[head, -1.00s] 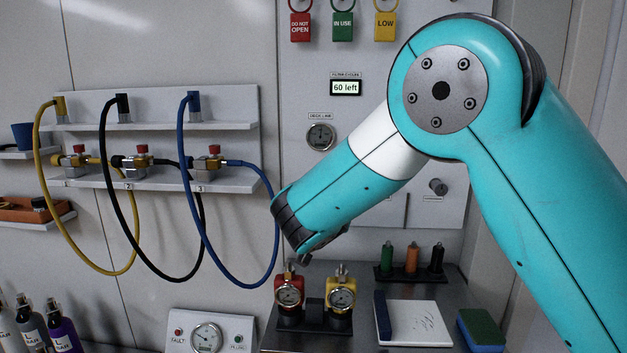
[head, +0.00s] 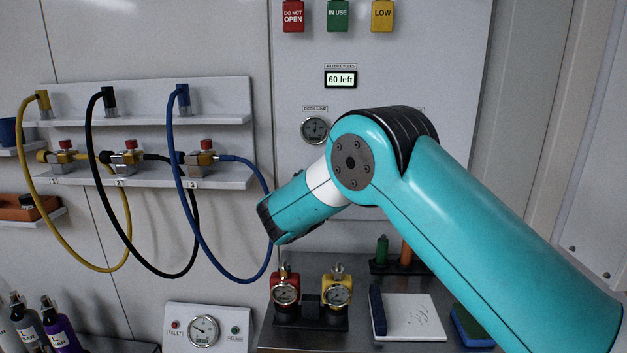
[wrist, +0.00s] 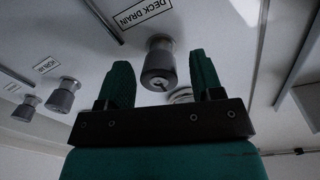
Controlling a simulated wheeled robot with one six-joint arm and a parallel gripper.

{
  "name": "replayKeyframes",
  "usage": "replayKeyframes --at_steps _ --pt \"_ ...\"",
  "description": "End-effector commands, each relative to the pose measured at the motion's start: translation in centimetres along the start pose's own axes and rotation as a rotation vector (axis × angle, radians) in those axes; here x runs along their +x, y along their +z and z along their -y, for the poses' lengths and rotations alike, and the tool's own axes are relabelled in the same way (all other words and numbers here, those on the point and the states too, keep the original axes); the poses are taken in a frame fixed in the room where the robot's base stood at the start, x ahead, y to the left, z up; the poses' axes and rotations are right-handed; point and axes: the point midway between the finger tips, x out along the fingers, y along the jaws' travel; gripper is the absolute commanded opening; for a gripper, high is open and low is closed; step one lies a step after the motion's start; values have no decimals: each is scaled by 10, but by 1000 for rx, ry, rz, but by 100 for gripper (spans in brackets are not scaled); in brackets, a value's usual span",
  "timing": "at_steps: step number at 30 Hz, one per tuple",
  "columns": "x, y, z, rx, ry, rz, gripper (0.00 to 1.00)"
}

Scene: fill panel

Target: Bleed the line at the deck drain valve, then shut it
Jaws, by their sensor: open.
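The deck drain valve (wrist: 158,65) is a grey round knob below a "DECK DRAIN" label (wrist: 146,13) in the wrist view. My gripper (wrist: 163,78) is open, with one dark green finger on each side of the knob in the picture. I cannot tell whether the knob lies between the fingers or beyond their tips; nothing is visibly gripped. In the head view my arm hides the gripper and the valve. The deck line gauge (head: 314,129) is on the wall panel, left of my arm.
Two similar grey knobs (wrist: 63,95) (wrist: 27,107) sit left of the valve. A "60 left" display (head: 341,79) is above the gauge. Red (head: 285,293) and yellow (head: 337,292) regulators stand on the bench below my arm. Hoses (head: 221,280) hang at left.

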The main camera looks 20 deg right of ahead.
Motion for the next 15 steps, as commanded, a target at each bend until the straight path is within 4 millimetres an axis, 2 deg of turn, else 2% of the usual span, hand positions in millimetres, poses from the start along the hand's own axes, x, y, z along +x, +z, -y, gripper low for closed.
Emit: replayKeyframes --at_steps 3,4,9,10,15 --pt "0 0 0 0 0 0 60" --pt "0 0 0 0 0 0 55" --pt "0 0 0 0 1 1 16" --pt "0 0 0 0 1 0 11" --pt "0 1 0 -4 1 0 11"
